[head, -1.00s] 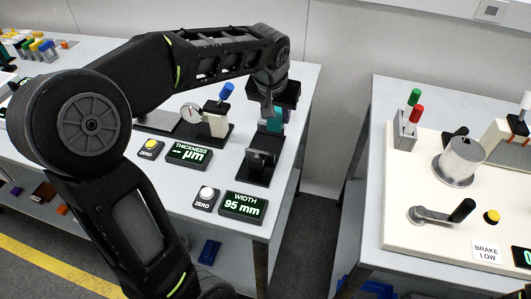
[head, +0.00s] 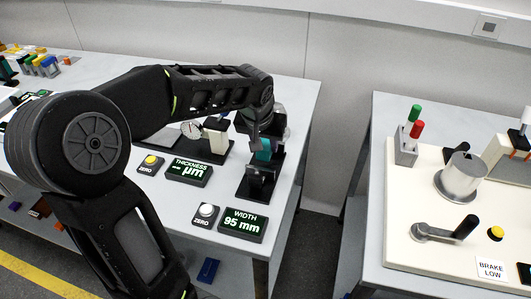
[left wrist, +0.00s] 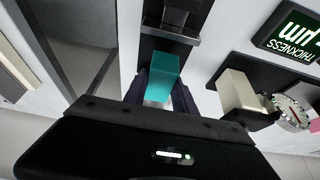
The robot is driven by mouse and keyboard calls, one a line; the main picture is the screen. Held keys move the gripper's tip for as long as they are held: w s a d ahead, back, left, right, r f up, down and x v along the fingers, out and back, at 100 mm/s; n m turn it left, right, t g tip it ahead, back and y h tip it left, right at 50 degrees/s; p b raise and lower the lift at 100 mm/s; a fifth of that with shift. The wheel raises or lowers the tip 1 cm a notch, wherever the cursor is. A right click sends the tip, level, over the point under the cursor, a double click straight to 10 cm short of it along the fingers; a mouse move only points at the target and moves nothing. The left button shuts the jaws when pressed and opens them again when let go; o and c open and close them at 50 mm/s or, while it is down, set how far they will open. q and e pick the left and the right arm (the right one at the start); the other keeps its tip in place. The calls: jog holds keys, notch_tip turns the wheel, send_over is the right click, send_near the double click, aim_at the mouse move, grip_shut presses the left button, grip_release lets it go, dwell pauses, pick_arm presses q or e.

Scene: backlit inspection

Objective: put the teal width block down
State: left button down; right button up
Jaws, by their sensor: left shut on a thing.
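The teal width block (head: 263,152) is held by my left gripper (head: 263,142), whose arm comes in from the left. In the left wrist view the teal block (left wrist: 165,72) sits between the two fingers of the left gripper (left wrist: 160,92). The black width gauge (head: 255,186) stands below and nearer me in the head view; the dark gauge (left wrist: 175,25) also shows beyond the block in the left wrist view. I cannot tell whether the block touches the gauge's base. The width display (head: 241,225) reads 95 mm. My right gripper is out of view.
The thickness gauge (head: 215,138) with its dial and the thickness display (head: 189,172) stand left of the width gauge. White (head: 205,214) and yellow (head: 150,162) zero buttons sit by the displays. A gap separates this table from the right bench (head: 375,205).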

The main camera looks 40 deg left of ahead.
aim_at(265, 152)
pick_arm(q)
jog(key=shift+f, duration=1.85)
jog(key=shift+f, duration=0.15)
jog(key=c, duration=1)
grip_release()
jog(key=shift+r, duration=0.45)
jog(key=v, duration=1.1)
jog(key=shift+s+d+r+b, duration=0.1)
jog(key=shift+s+r+b, duration=0.1)
jog(key=shift+b, duration=0.1)
